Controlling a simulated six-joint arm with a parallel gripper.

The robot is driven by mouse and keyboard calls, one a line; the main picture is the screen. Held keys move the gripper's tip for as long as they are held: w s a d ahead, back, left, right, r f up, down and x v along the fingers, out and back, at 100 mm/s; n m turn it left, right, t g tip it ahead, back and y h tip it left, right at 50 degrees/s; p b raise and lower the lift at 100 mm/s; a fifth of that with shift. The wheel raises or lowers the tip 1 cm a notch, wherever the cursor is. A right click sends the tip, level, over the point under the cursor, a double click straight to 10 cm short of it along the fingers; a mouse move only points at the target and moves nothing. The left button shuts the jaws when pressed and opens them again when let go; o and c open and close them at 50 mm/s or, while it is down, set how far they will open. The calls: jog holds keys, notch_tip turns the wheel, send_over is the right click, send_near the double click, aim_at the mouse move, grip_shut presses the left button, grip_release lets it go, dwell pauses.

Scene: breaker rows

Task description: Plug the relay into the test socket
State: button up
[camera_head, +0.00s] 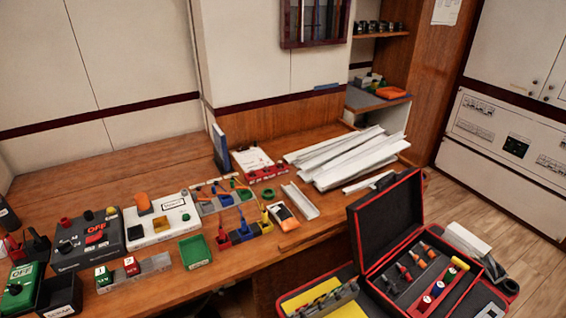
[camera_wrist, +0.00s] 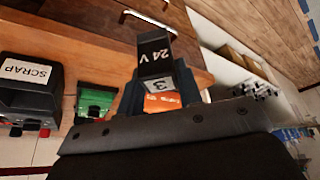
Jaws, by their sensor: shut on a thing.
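In the wrist view my gripper (camera_wrist: 158,97) is shut on a dark block that I take to be the relay (camera_wrist: 155,55). My gripper does not show clearly in the head view. No socket is labelled clearly enough to tell which is the test socket.
A bin marked SCRAP (camera_wrist: 28,80) and a green tray (camera_wrist: 95,100) show at left in the wrist view. In the head view a white box (camera_head: 160,232), numbered blocks, white trunking (camera_head: 345,158) and an open tool case (camera_head: 395,215) crowd the bench area.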

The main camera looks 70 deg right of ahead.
jog(key=shift+m, duration=0.7)
jog(key=r, duration=0.1)
jog(key=w+r, duration=0.1)
jog(key=r, duration=0.2)
jog(key=shift+w+d+r, duration=0.15)
jog(key=shift+w, duration=0.2)
jog(key=w+d+r+m+h, duration=0.1)
jog(key=d+r+m, duration=0.2)
jog(key=d, duration=1.1)
jog(key=w+d+r+m+h, duration=0.1)
jog(key=d+r+m, duration=0.15)
jog(key=d, duration=1.15)
jog(key=s+d+m, duration=0.1)
jog(key=s+d, duration=0.4)
jog(key=d, duration=0.5)
jog(key=s+d+g+h, duration=0.1)
jog(key=s+d, duration=0.5)
jog(key=d, duration=0.3)
jog(key=s+d+m, duration=0.1)
jog(key=s+d, duration=0.4)
jog(key=d, duration=0.5)
jog(key=shift+w+a+f, duration=0.35)
jog(key=shift+w+f, duration=1.45)
jog(key=shift+f, duration=0.1)
jog(key=shift+w+a+f, duration=0.4)
jog(key=shift+w+f, duration=1.45)
jog(key=shift+f, duration=0.1)
jog(key=shift+w+a+f, duration=0.35)
jog(key=shift+w+f, duration=1.45)
jog(key=shift+f, duration=0.1)
